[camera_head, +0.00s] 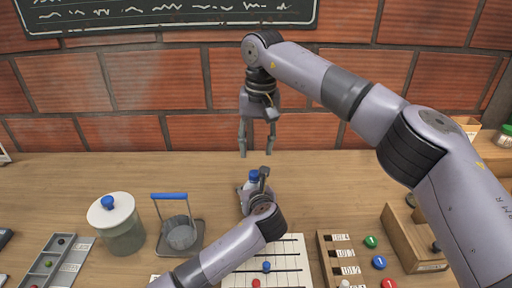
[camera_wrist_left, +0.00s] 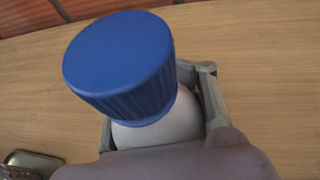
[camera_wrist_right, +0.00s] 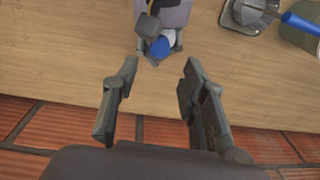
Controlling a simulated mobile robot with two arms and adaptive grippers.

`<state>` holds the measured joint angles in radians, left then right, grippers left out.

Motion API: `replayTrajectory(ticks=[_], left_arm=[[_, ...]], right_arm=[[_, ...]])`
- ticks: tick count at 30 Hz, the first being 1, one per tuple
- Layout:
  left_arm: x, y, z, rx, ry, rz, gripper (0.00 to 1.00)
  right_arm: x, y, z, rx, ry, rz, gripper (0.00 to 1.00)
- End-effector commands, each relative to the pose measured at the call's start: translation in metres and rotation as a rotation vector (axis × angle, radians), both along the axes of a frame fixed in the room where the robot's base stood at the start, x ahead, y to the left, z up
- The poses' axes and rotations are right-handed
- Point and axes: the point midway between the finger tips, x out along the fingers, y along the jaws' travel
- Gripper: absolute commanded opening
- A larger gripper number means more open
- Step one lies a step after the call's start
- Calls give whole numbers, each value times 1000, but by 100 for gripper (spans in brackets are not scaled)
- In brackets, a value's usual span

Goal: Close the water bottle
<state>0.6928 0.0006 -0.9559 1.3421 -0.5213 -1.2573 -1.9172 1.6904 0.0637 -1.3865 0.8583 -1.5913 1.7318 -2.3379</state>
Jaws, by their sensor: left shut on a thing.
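The water bottle has a blue cap (camera_head: 253,176) and a pale body (camera_wrist_left: 165,128). My left gripper (camera_head: 254,192) is shut around the bottle and holds it upright over the table. In the left wrist view the blue cap (camera_wrist_left: 120,62) sits over the bottle's top; I cannot tell how tight it is. My right gripper (camera_head: 258,148) is open and empty, pointing down above and behind the bottle. In the right wrist view the cap (camera_wrist_right: 160,47) shows beyond the open fingers (camera_wrist_right: 160,75), apart from them.
A lidded jar (camera_head: 118,232) and a blue-handled basket (camera_head: 180,234) stand left of the bottle. A white lined board (camera_head: 290,262) and a wooden number rack (camera_head: 330,265) lie to the front right. The brick wall (camera_head: 195,85) is behind. The table behind the bottle is clear.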

Motion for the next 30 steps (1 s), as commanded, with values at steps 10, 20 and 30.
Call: replayTrajectory(ticks=[10,20,30], left_arm=[[0,0,1,-1,-2,-1,0],[0,0,1,-1,-2,-1,0],[0,0,1,-1,-2,-1,0]], right_arm=[[0,1,-25,-2,3,-1,40],[2,4,-71,0,1,-2,40],[3,4,-81,-1,-1,-2,40]])
